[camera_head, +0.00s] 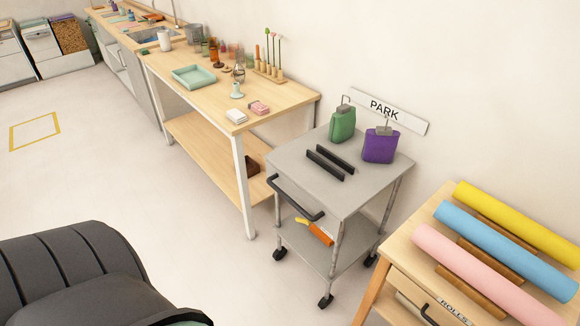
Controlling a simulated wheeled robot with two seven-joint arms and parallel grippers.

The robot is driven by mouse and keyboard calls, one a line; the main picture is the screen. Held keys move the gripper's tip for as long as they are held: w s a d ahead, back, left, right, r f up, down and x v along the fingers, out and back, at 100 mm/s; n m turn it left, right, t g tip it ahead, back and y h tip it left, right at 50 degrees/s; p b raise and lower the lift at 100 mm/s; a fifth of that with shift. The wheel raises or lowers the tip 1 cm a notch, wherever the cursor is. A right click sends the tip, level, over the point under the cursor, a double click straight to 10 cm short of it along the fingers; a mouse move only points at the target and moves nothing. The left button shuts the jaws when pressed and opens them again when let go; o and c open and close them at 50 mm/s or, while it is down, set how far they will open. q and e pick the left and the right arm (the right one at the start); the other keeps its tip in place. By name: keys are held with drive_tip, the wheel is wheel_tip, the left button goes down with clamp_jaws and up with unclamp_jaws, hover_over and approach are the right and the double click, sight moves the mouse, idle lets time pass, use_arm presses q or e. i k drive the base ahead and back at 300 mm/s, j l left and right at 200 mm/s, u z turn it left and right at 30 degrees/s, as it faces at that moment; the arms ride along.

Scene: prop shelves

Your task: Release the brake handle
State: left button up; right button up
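A grey wheeled cart (294,159) stands against the wall under a PARK sign (388,110). A black push bar (294,200) runs along its front left edge. An orange piece with a yellow end (320,233) shows low on the cart, at the lower shelf (318,252). It looks like a lever and may be the brake handle; I cannot tell its exact mounting. Black casters (325,301) stand on the floor. Neither of my grippers shows in this view.
A green bottle (342,125), a purple bottle (380,146) and two black rails (325,164) are on the cart top. A wooden bench (205,98) stands to the left, a roll stand (402,259) to the right. The floor (190,205) before the cart is clear.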

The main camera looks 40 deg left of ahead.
sight(306, 221)
drive_tip(key=u, duration=1)
